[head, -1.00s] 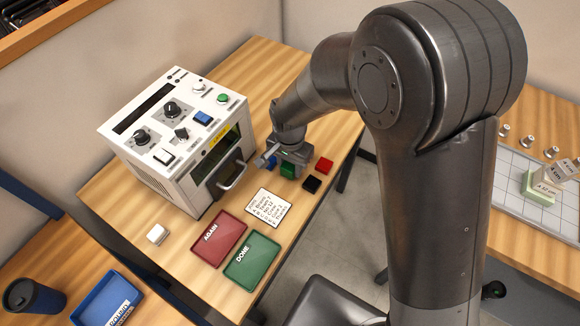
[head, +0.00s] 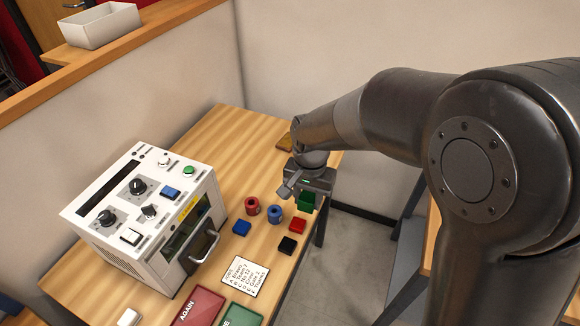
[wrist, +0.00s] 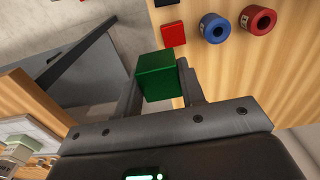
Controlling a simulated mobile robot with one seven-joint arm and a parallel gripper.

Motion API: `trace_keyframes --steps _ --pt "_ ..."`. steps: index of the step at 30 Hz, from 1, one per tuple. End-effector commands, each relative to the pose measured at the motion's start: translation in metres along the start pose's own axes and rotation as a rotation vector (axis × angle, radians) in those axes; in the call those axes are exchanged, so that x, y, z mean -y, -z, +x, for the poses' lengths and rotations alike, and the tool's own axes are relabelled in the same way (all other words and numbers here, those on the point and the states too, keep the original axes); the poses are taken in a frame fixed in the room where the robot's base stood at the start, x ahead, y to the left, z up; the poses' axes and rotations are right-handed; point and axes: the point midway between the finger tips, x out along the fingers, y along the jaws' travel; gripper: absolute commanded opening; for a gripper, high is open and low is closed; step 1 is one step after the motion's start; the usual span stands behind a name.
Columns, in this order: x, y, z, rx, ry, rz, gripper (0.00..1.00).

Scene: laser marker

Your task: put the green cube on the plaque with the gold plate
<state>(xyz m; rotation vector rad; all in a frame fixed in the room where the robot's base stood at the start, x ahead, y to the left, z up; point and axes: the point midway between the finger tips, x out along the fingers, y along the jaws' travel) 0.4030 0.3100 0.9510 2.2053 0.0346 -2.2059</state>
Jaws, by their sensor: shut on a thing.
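My gripper (head: 308,190) is shut on the green cube (head: 306,203) and holds it over the far right edge of the wooden table. In the wrist view, the green cube (wrist: 156,76) sits between the two fingers of my gripper (wrist: 158,68). A small flat brownish-gold piece (head: 285,142) lies at the far end of the table, partly behind my arm. I cannot tell whether it is the plaque with the gold plate.
Near my gripper are a red ring (head: 252,206), a blue ring (head: 275,214), and blue (head: 242,228), red (head: 298,225) and black (head: 288,245) pieces. The white marker machine (head: 140,215) stands left. A printed card (head: 246,276) and red tray (head: 198,307) lie nearer.

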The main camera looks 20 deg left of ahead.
Motion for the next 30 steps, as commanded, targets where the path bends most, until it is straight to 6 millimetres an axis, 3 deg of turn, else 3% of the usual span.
trace_keyframes --steps 9,18,24,30 --pt "0.043 0.106 -0.013 -0.001 0.001 0.012 0.09" --pt "0.064 0.199 -0.018 -0.001 0.001 0.023 0.09" --pt "0.068 0.252 -0.016 -0.001 0.001 0.028 0.09" --pt "0.066 0.286 -0.015 -0.001 0.001 0.032 0.09"
